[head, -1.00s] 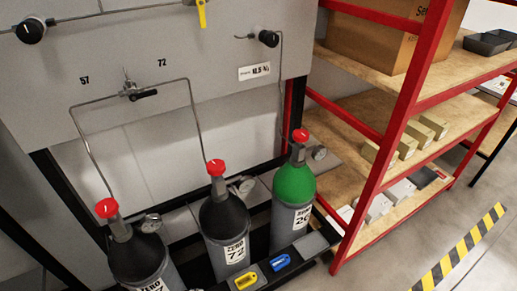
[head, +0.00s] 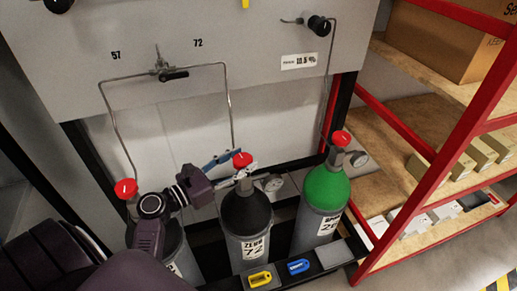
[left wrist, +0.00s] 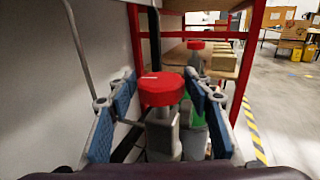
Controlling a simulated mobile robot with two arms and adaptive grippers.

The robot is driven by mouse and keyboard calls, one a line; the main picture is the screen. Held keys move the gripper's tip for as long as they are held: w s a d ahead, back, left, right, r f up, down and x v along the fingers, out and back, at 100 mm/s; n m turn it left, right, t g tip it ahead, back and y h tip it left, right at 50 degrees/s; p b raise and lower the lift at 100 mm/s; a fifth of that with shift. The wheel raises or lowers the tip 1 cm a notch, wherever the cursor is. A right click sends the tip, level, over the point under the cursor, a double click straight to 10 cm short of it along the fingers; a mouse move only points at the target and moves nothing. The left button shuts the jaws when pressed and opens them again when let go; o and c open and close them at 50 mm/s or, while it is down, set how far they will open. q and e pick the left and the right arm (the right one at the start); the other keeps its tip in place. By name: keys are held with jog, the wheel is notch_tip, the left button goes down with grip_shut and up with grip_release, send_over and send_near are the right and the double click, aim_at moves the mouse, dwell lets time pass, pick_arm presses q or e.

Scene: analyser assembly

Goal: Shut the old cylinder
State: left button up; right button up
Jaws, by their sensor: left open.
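Three gas cylinders with red valve knobs stand in a row below the grey panel. The middle one is black and grey, marked 72 (head: 247,215), with a red knob (head: 242,160). The left cylinder (head: 178,250), with its own red knob (head: 126,188), is partly hidden by my left arm. The green cylinder (head: 325,190) stands at the right. My left gripper (head: 232,168) is open at the middle cylinder's knob. In the left wrist view that knob (left wrist: 162,89) lies between the two blue-padded fingers (left wrist: 160,108). I cannot tell whether they touch it. My right gripper is not in view.
The grey panel (head: 230,90) carries thin pipes, a lever valve (head: 172,73) and a black knob (head: 319,26). A yellow tag (head: 260,279) and a blue tag (head: 298,267) lie on the front rail. A red-framed shelf (head: 440,170) with boxes stands close at the right.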

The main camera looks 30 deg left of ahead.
aim_at(251, 156)
pick_arm(q)
jog(key=x, duration=0.6)
jog(key=shift+w+d+p, duration=0.1)
jog(key=shift+p, duration=0.3)
jog(key=shift+c, duration=0.2)
jog(key=shift+w+f, duration=0.1)
jog(key=shift+f, duration=0.05)
jog(key=c, duration=1.1)
